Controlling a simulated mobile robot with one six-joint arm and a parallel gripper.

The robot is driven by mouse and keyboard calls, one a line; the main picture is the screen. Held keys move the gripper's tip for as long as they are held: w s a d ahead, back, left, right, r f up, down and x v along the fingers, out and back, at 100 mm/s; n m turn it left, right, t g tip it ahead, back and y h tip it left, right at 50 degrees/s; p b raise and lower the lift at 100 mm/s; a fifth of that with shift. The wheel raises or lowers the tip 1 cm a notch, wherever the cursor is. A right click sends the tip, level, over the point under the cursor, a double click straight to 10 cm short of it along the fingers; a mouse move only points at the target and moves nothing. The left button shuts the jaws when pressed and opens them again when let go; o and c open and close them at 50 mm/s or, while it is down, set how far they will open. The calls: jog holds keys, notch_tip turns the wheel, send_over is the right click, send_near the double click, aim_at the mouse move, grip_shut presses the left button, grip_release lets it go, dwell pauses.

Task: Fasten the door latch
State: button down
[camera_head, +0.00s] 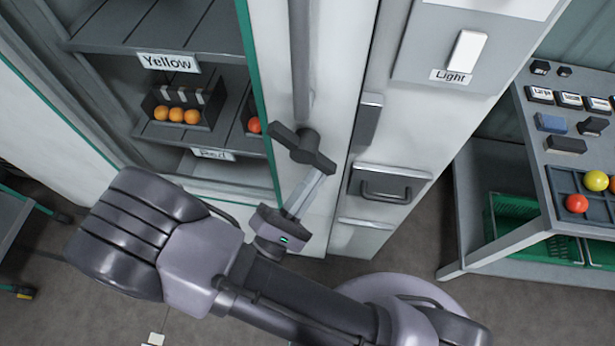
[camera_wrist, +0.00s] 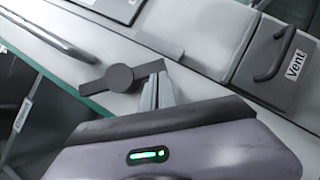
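The door latch (camera_head: 303,148) is a dark lever with a round hub on the white upright beside the green-edged cabinet opening. In the head view it lies slanted, from upper left to lower right. It also shows in the wrist view (camera_wrist: 120,77). My gripper (camera_head: 320,174) reaches up to the lower right end of the lever. Its two pale fingers are close together, with tips at or against that end in the wrist view (camera_wrist: 160,76). I cannot tell whether they grip the lever or only touch it.
To the right are a drawer-like vent panel with a dark handle (camera_head: 386,190) and a light switch (camera_head: 467,50). Left are shelves with orange fruit (camera_head: 177,114).

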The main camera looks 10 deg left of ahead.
jog(key=shift+d+r+p, duration=0.8)
jog(key=shift+d+p, duration=0.2)
jog(key=shift+p, duration=0.9)
jog(key=shift+d+r+p, duration=0.8)
jog(key=shift+d+p, duration=0.2)
jog(key=shift+p, duration=0.9)
jog(key=shift+d+r, duration=0.1)
jog(key=p+v, duration=0.1)
jog(key=v, duration=1.6)
jog(key=shift+s, duration=0.15)
